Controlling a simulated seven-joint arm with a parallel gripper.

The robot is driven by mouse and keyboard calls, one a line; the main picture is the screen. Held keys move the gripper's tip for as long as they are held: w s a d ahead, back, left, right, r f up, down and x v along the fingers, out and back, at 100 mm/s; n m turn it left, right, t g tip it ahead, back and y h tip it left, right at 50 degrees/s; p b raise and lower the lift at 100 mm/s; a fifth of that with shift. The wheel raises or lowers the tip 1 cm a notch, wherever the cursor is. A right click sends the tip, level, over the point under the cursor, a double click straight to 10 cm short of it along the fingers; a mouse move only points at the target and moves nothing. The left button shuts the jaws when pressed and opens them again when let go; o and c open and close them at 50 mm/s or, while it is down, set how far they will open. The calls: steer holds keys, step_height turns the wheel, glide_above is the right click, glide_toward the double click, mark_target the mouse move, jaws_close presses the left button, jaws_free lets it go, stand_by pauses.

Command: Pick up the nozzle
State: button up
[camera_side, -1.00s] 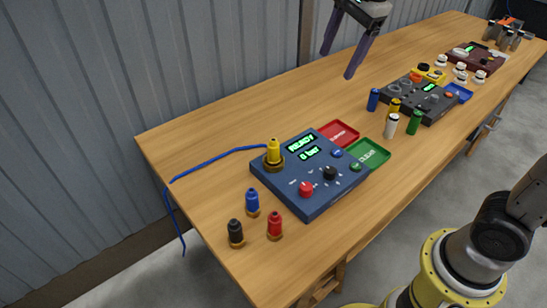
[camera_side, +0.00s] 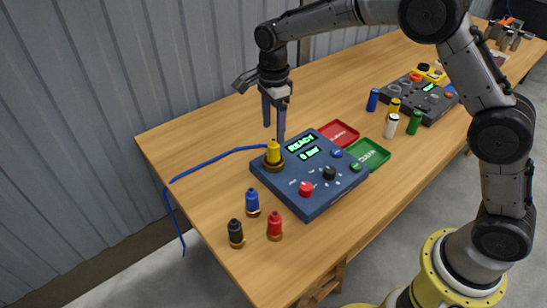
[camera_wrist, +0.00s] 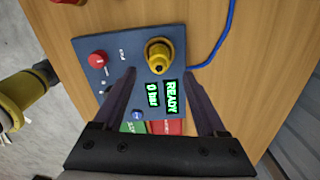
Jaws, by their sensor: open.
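A yellow nozzle (camera_side: 273,150) stands upright in a brass-coloured collar at the back left corner of the blue console (camera_side: 318,195). It also shows in the wrist view (camera_wrist: 158,52), just beyond the fingertips and between their lines. My gripper (camera_side: 274,132) points down above the yellow nozzle, with its fingers apart and nothing between them. In the wrist view my gripper (camera_wrist: 158,74) shows both fingers over the console. Blue (camera_side: 252,201), black (camera_side: 236,232) and red (camera_side: 274,225) nozzle-like pieces stand on the table left of and in front of the console.
A blue hose (camera_side: 215,160) runs from near the yellow nozzle over the table's left edge. Red (camera_side: 338,133) and green (camera_side: 370,153) trays adjoin the console. Several small cylinders and a dark console (camera_side: 428,100) stand further right. The console display (camera_side: 300,143) reads READY, 0 bar.

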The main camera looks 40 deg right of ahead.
mark_target(274, 139)
steer(key=shift+f, duration=3.7)
jaws_close()
steer(key=shift+r, duration=0.1)
